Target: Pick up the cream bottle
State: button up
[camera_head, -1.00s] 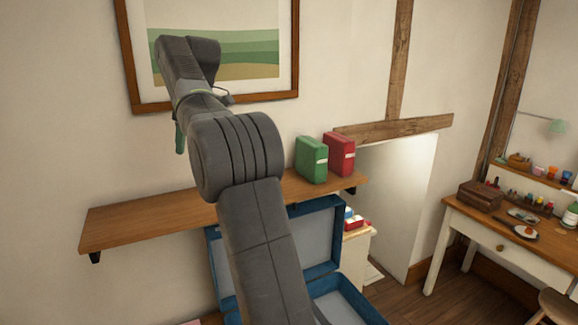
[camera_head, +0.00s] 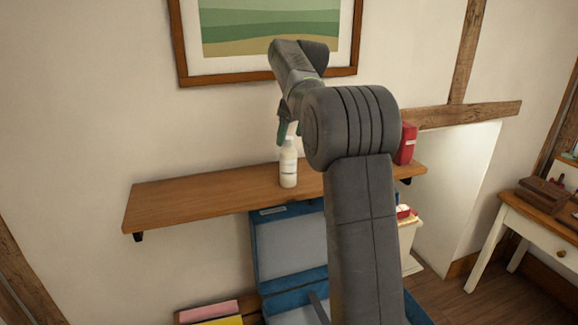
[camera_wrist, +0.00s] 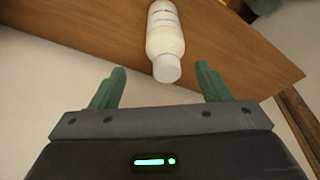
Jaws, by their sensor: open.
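The cream bottle (camera_head: 288,164) stands upright on the wooden wall shelf (camera_head: 205,196), white-capped with a pale label. In the wrist view the bottle (camera_wrist: 165,38) is seen from above, its cap towards me, ahead of and roughly between my finger tips. My arm hides part of the shelf on the right.
A red box (camera_head: 406,144) stands on the shelf's right part, partly behind my arm. A framed picture (camera_head: 267,78) hangs above. An open blue case (camera_head: 263,246) is below the shelf. The shelf's left part is clear.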

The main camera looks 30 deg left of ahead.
aim_at(287, 148)
jog(key=x, duration=0.2)
jog(key=s+x, duration=0.1)
jog(key=x, duration=0.1)
jog(key=shift+d+f+p, duration=0.1)
jog(key=shift+f+p, duration=0.2)
jog(key=shift+f, duration=0.05)
jog(key=shift+w+f, duration=0.15)
jog(key=shift+f, duration=0.25)
jog(key=shift+c, duration=0.2)
jog(key=c, duration=1.1)
jog(key=shift+c, duration=0.5)
jog(key=shift+r, duration=0.2)
